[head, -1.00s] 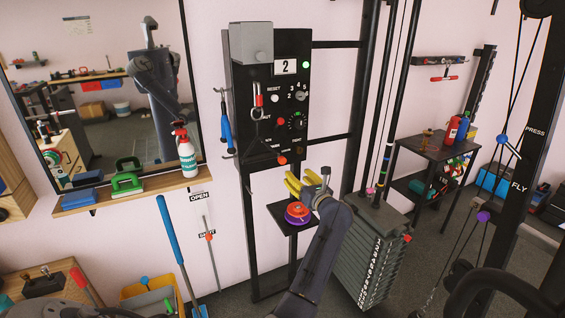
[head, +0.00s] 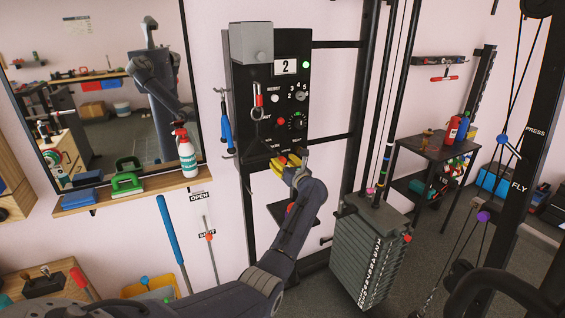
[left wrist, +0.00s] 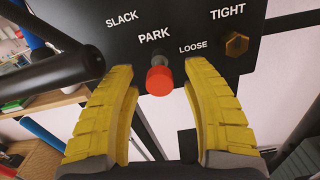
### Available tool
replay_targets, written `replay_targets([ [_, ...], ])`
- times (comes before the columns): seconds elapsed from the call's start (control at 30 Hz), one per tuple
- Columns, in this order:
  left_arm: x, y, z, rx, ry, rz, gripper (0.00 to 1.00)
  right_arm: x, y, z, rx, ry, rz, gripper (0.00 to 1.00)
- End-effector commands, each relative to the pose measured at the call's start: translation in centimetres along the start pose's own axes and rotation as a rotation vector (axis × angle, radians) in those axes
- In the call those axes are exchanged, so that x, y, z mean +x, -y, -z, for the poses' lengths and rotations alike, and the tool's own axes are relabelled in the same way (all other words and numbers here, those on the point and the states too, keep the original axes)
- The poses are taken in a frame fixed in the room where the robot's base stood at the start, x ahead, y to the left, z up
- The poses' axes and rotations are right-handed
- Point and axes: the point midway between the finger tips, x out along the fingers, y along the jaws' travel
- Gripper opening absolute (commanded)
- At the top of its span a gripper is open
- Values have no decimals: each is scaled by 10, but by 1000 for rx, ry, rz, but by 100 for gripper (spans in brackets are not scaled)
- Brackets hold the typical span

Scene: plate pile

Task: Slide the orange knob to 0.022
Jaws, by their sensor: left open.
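A red-orange knob (left wrist: 160,80) on a short metal stem sits below the word PARK on the black panel (left wrist: 180,40), in the left wrist view. My left gripper (left wrist: 157,72) is open, with one yellow finger on each side of the knob and visible gaps between. In the head view my left gripper (head: 287,162) is at the bottom of the panel (head: 263,100) and hides the knob. Another orange-red knob (head: 210,236) is on the thin vertical rod between the OPEN and SHUT labels. My right gripper is not in view.
A hex bolt (left wrist: 236,43) is right of the knob, near LOOSE. A dark bar crosses at the left wrist view's left. A small black shelf (head: 311,205) is below the panel, partly behind my arm. A weight stack (head: 368,255) stands to the right.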

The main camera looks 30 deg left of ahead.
Motion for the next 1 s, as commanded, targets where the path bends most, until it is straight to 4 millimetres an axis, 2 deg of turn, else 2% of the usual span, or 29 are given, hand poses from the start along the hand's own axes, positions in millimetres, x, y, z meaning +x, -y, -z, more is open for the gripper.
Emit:
replay_targets([
  [0.3, 1, 0, 0, 0, 0, 0, 50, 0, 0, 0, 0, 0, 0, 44],
  [0.73, 1, 0, 0, 0, 0, 0, 0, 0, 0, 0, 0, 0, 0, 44],
  [1.0, 1, 0, 1, 0, -1, 0, 0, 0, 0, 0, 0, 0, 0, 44],
])
